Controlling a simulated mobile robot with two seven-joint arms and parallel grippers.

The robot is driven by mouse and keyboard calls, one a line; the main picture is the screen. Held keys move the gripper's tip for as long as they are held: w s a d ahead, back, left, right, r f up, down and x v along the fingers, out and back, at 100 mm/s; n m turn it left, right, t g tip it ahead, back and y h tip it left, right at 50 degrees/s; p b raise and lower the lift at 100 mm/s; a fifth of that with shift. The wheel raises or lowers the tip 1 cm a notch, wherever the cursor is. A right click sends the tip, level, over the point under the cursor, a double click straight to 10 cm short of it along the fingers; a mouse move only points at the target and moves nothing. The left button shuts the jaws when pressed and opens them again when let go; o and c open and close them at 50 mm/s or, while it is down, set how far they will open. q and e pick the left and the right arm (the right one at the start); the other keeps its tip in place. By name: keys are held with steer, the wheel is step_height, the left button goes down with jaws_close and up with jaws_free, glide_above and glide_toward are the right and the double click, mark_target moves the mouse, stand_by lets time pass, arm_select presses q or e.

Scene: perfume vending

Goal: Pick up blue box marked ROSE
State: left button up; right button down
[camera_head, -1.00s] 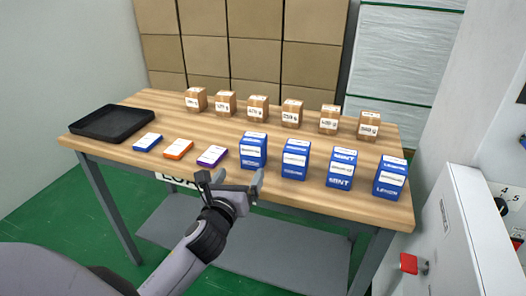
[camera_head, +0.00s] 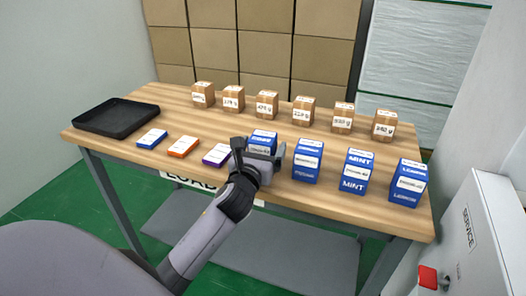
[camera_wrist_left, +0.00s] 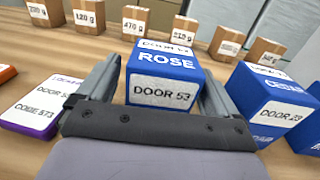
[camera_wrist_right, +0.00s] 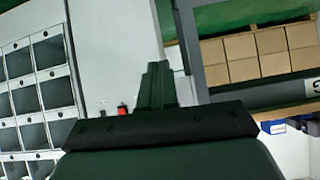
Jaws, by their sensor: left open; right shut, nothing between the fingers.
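The blue box marked ROSE (camera_wrist_left: 165,68) stands upright on the table, with a white label reading DOOR 53. In the head view the ROSE box (camera_head: 263,137) is partly hidden behind my left gripper (camera_head: 262,153). In the left wrist view my left gripper (camera_wrist_left: 160,88) is open, with one finger on each side of the box's near part. I cannot tell whether the fingers touch it. My right gripper (camera_wrist_right: 158,85) is shut and empty, away from the table boxes, and is not in the head view.
Another blue box (camera_head: 307,160) stands close to the right, then the MINT box (camera_head: 355,172) and a further blue box (camera_head: 408,183). A flat purple box (camera_head: 217,155) lies to the left. Brown weighted cartons (camera_head: 267,104) line the back. A black tray (camera_head: 117,130) sits at far left.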

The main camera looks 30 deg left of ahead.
arm_select(q)
steer(key=shift+x, duration=1.2)
steer(key=c, duration=1.1)
steer(key=shift+r, duration=0.15)
